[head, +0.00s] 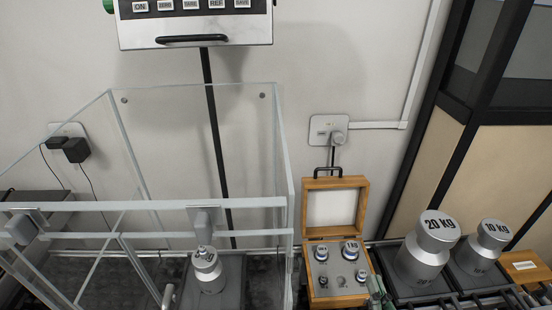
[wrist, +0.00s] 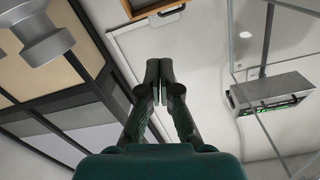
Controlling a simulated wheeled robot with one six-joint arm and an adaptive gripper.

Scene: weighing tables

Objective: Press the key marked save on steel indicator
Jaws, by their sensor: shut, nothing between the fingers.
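The steel indicator (head: 195,35) is at the top of the head view, on a black post, with its upper part cut off by the frame. A row of keys runs along its front, and the key marked save (head: 242,4) is the rightmost, at the top edge. The indicator also shows at the right of the wrist view (wrist: 272,92), with green lit marks; its key labels are unreadable there. My gripper (wrist: 159,66) is shut and empty in the middle of the wrist view, well apart from the indicator, which lies to its right.
A glass enclosure (head: 112,100) with a small weight (head: 207,265) inside stands below the indicator. A wooden weight box (head: 311,222) is open to its right. Large 20 kg (head: 428,262) and 10 kg (head: 484,250) weights stand farther right. Bare wall surrounds the indicator's sides.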

